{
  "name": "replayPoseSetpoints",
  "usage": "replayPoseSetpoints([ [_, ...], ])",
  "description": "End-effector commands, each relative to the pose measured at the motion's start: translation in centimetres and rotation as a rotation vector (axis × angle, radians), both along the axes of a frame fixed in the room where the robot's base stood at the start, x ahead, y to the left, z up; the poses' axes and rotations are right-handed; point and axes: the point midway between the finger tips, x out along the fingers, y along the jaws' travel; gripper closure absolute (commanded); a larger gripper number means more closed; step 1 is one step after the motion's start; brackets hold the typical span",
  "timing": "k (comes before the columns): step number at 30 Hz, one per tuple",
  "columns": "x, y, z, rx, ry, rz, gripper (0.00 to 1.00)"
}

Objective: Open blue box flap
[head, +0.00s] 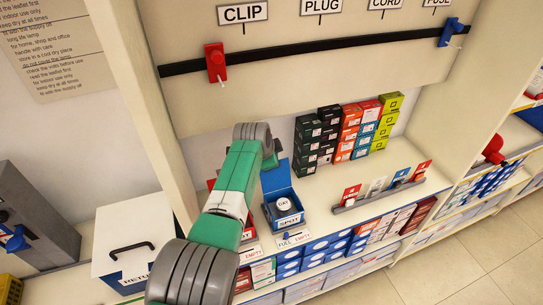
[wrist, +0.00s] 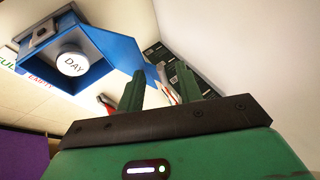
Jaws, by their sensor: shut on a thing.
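The blue box (head: 286,217) stands on the shelf with its top open and a white round item marked DAY (head: 283,204) inside. In the wrist view, the blue box (wrist: 100,47) is at the upper left, and my gripper's green fingers (wrist: 159,88) are shut on the flap's edge, though the contact is hard to see.
Stacks of small cartons (head: 345,130) stand behind and right of the box. A rack of small cards (head: 380,190) is to its right. A white box with a black handle (head: 130,247) is at the left. A board with hanging clips is above.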

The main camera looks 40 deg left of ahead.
Motion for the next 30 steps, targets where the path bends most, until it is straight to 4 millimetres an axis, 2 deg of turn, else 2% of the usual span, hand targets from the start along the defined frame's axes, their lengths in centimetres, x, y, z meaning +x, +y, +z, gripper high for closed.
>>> replayPoseSetpoints([
  [1,-0.2,0.1,-0.4,0.001,0.005,0.002,0.7],
  [4,-0.4,0.0,0.3,0.001,0.004,0.002,0.7],
  [10,-1.6,-0.7,3.1,0.0,0.003,0.002,0.7],
  [18,-3.6,-1.8,5.4,-0.001,-0.001,0.0,0.7],
  [22,-4.1,-2.1,6.1,-0.001,0.0,0.0,0.7],
  [30,-4.3,-2.2,6.2,-0.002,0.001,0.0,0.7],
])
